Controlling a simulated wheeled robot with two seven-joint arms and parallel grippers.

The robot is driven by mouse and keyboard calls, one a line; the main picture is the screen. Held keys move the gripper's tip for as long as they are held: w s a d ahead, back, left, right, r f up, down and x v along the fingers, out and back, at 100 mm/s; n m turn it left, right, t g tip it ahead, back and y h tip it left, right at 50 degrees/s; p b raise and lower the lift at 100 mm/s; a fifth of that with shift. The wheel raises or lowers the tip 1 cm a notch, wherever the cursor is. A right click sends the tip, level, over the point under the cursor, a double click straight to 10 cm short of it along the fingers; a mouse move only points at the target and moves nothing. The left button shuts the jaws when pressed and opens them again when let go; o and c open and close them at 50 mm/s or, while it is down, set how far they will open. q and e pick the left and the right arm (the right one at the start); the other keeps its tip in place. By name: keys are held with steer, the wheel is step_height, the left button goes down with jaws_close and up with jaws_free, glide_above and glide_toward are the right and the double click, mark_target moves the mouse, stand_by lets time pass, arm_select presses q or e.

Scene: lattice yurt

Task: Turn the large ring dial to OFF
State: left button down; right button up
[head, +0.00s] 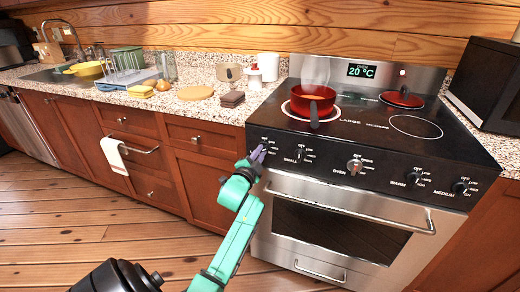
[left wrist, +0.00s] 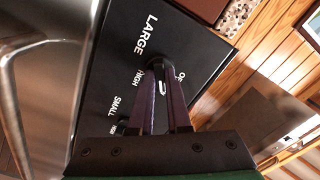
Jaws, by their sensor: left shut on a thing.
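The large ring dial (left wrist: 166,63) is a dark knob at the left end of the stove's black control panel, beside the word LARGE in the left wrist view. My left gripper (head: 258,153) reaches up to it from below. In the left wrist view its two purple fingers (left wrist: 166,88) are shut on the dial. The fingers hide most of the dial, so I cannot tell its pointer's setting. HIGH and part of OFF show near it. My right gripper is not in view.
Other knobs along the panel include SMALL (head: 299,155), OVEN (head: 354,166) and WARM (head: 412,179). A red pot (head: 312,100) stands on the front-left burner, its handle toward the panel. The oven door handle (head: 350,205) sticks out below the panel.

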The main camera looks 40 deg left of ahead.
arm_select(q)
steer(key=n+p, duration=0.6)
steer(key=n, duration=0.5)
steer(key=shift+p, duration=0.3)
steer(key=shift+n, duration=0.3)
steer(key=c, duration=0.9)
jaws_free()
steer(key=v, duration=1.4)
steer(key=shift+s+d, duration=0.15)
steer(key=shift+s, duration=0.15)
